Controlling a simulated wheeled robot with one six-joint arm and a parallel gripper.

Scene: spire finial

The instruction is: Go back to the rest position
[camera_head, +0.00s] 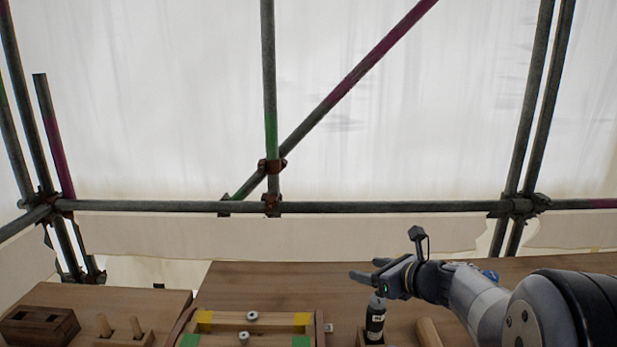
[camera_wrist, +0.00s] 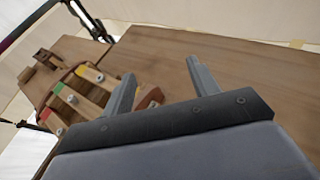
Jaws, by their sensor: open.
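My gripper (camera_head: 364,273) is at the right in the head view, held above the wooden boards and pointing left. In the wrist view its two fingers (camera_wrist: 160,88) are spread apart with nothing between them. In the head view a dark cylinder with a pale top (camera_head: 375,320) stands just below the gripper; I cannot tell how large the gap between them is.
A wooden frame with yellow and green corners (camera_head: 255,321) lies left of my gripper. A board with pegs (camera_head: 120,337) and a dark wooden block (camera_head: 40,325) are further left. A wooden roller (camera_head: 428,332) lies at right. Scaffold tubes (camera_head: 380,207) cross behind. The boards behind the frame are clear.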

